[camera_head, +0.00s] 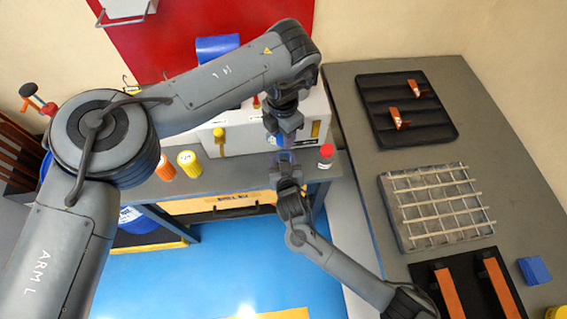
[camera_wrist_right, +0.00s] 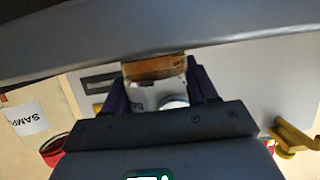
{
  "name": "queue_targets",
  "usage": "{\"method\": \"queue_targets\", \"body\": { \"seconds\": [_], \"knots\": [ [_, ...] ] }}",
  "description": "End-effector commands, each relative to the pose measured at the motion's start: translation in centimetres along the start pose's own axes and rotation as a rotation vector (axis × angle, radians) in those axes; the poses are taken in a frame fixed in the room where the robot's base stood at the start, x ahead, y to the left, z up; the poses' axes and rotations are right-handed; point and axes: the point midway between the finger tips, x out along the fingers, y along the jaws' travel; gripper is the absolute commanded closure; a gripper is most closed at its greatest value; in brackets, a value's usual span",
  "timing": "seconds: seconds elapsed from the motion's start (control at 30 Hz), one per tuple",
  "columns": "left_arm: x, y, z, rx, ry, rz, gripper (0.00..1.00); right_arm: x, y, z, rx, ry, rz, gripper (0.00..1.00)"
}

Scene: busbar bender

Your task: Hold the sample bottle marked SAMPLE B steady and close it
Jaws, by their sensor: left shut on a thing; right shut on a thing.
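A small bottle (camera_wrist_right: 145,95) with a white label and a brown part sits between the dark blue fingers of my right gripper (camera_wrist_right: 162,90) in the right wrist view, which shows the scene upside down. Its marking is not readable. In the head view my right gripper (camera_head: 285,158) reaches from the front to the bench edge and is shut on this bottle, largely hidden there. My left gripper (camera_head: 279,140) points down from above, directly over the right one, and is shut. The cap in its fingers is hidden from both views, so its seating on the bottle cannot be told.
A red-capped bottle (camera_head: 326,157) stands close on the right; its label starting "SAMP" shows in the wrist view (camera_wrist_right: 28,119). Orange (camera_head: 165,168) and yellow (camera_head: 189,163) containers stand left. A pale machine (camera_head: 240,135) is behind. The right table holds a wire rack (camera_head: 440,205) and trays.

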Motion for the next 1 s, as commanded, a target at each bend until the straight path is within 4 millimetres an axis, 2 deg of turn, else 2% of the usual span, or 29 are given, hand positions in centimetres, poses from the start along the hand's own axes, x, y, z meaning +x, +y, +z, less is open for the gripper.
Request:
{"method": "queue_targets", "body": {
  "seconds": [0.03,0.13,0.33,0.7,1.0],
  "knots": [
    [0.0,0.0,0.0,0.000,0.000,0.000,0.88,0.0,0.0,0.0,0.000,0.000,0.000,0.82],
    [0.0,0.0,0.0,0.000,0.000,0.000,0.88,0.0,0.0,0.0,0.000,0.000,0.000,0.97],
    [0.6,0.0,0.0,0.000,0.001,-0.001,0.88,0.0,0.0,0.0,0.000,0.000,0.000,0.97],
    [4.8,0.0,0.0,0.000,0.002,-0.002,0.88,0.0,0.0,0.0,0.000,0.000,0.000,0.97],
    [5.0,0.0,0.0,0.000,0.001,0.000,0.88,0.0,0.0,0.0,0.000,0.000,0.000,0.97]
  ]
}}
